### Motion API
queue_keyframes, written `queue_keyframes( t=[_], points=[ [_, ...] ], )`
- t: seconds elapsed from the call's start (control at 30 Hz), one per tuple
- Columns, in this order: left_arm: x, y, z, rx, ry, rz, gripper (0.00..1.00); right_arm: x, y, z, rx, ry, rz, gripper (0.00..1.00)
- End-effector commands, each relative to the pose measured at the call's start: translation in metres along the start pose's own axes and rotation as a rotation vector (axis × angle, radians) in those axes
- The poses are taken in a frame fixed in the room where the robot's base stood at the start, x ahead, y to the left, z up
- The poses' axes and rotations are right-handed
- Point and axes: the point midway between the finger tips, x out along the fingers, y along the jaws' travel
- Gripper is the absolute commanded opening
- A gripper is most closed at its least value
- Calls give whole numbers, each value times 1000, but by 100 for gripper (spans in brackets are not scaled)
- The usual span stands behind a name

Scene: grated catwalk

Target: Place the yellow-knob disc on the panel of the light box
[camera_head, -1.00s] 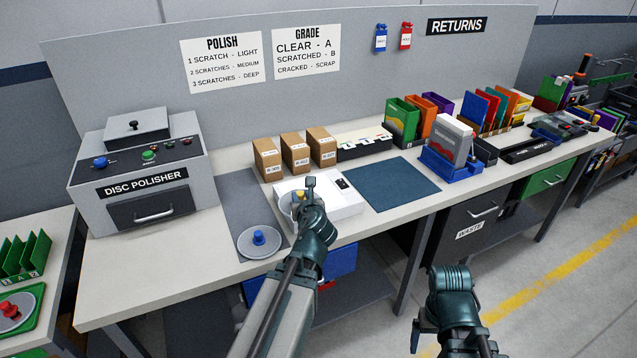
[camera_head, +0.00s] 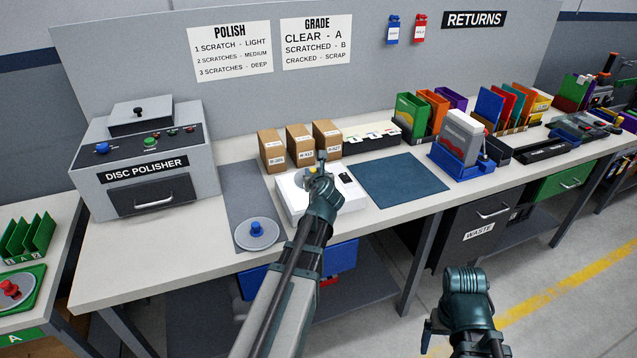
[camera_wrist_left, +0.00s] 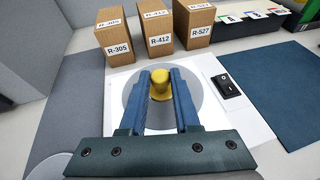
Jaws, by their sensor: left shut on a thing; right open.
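The yellow-knob disc (camera_wrist_left: 195,112) is grey with a yellow knob (camera_wrist_left: 161,83). In the left wrist view it lies over the panel of the white light box (camera_wrist_left: 255,128); I cannot tell if it touches the panel. My left gripper (camera_wrist_left: 160,82) is shut on the yellow knob. In the head view my left gripper (camera_head: 318,170) is over the light box (camera_head: 296,204) and hides most of the disc. My right gripper (camera_head: 436,338) is open and empty, low in front of the bench.
A blue-knob disc (camera_head: 257,234) lies on the grey mat left of the light box. Labelled boxes (camera_head: 300,146) stand just behind it, and a blue mat (camera_head: 402,182) is to its right. The disc polisher (camera_head: 146,160) stands at the left.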

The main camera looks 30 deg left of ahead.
Motion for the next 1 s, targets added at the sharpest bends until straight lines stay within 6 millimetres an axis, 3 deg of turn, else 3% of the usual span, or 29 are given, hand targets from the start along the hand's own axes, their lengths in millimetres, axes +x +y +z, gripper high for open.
queue_keyframes(
  t=[0.03, 0.1, 0.57, 0.6, 0.73, 1.0],
  points=[
    [6, 5, -16, -1, 0, 1, 0, 17, -2, -1, 0, 0, 0, 90],
    [10, 9, -22, -1, -1, 0, 0, 24, -2, -1, 0, 0, 0, 90],
    [12, 10, -25, 1, -1, -2, 0, 28, -3, -1, 0, 0, 0, 90],
    [12, 10, -24, 1, 0, -2, 34, 27, -3, -1, 0, 0, 0, 90],
    [11, 10, -24, 1, 0, -2, 57, 26, -2, -1, 0, 0, 0, 90],
    [11, 10, -24, 0, 0, -2, 60, 26, -2, -1, 0, 0, 0, 90]
  ],
)
